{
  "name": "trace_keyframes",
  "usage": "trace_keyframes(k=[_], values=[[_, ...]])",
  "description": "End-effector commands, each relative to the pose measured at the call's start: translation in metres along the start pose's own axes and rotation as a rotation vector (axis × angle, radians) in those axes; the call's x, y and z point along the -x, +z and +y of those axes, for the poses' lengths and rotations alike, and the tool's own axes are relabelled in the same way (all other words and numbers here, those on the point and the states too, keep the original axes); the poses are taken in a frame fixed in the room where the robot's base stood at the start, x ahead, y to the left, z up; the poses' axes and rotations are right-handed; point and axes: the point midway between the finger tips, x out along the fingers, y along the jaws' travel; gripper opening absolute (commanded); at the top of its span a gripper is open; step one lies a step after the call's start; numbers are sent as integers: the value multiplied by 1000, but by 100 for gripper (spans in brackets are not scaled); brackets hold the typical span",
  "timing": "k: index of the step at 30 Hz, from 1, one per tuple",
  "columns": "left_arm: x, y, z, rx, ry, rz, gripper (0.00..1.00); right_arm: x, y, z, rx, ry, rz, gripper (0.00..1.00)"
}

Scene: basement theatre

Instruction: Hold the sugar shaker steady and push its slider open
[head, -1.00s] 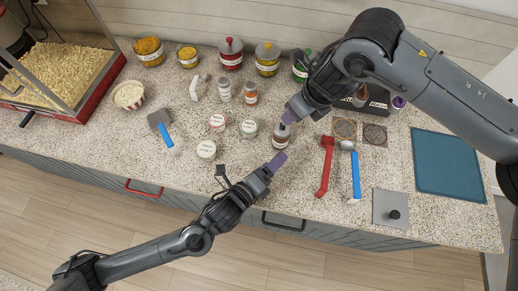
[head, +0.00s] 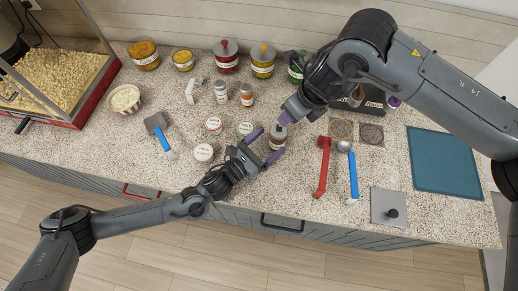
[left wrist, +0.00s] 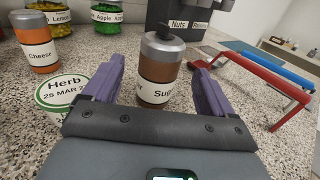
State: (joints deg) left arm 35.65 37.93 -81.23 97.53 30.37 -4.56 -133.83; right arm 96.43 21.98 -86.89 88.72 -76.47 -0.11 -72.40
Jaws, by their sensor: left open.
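The sugar shaker (head: 278,140) stands upright on the speckled counter, brown with a grey top and a white label. In the left wrist view the shaker (left wrist: 158,82) is just beyond and between my left fingers, with visible gaps on both sides. My left gripper (head: 266,146) is open, one purple finger to the left of the shaker and one in front of it. My right gripper (head: 286,116) is close above and behind the shaker's top; its finger gap is hidden.
Lidded tubs, including the Herb tub (left wrist: 62,95), sit left of the shaker. A red scoop (head: 323,165) and a blue-handled scoop (head: 353,175) lie to the right. The Cheese shaker (left wrist: 38,42) and jars stand behind. Bare counter lies in front.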

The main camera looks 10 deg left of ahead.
Motion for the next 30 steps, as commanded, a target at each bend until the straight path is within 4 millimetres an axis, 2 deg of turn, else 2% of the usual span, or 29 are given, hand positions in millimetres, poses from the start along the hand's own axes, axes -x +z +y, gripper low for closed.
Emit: trace_keyframes(k=[6, 13, 26, 27, 30], values=[[-35, 1, 0, 0, 0, -1, 86, 0, 0, 0, 0, 0, 0, 43], [-58, 0, 0, 2, 1, -1, 86, 0, 0, 0, 0, 0, 0, 43], [-65, 0, 0, 3, 1, 1, 86, 0, 0, 0, 0, 0, 0, 43], [-65, 0, 0, 3, 1, 1, 84, 0, 0, 0, 0, 0, 0, 43], [-65, 0, 0, 3, 1, 1, 69, 0, 0, 0, 0, 0, 0, 43]])
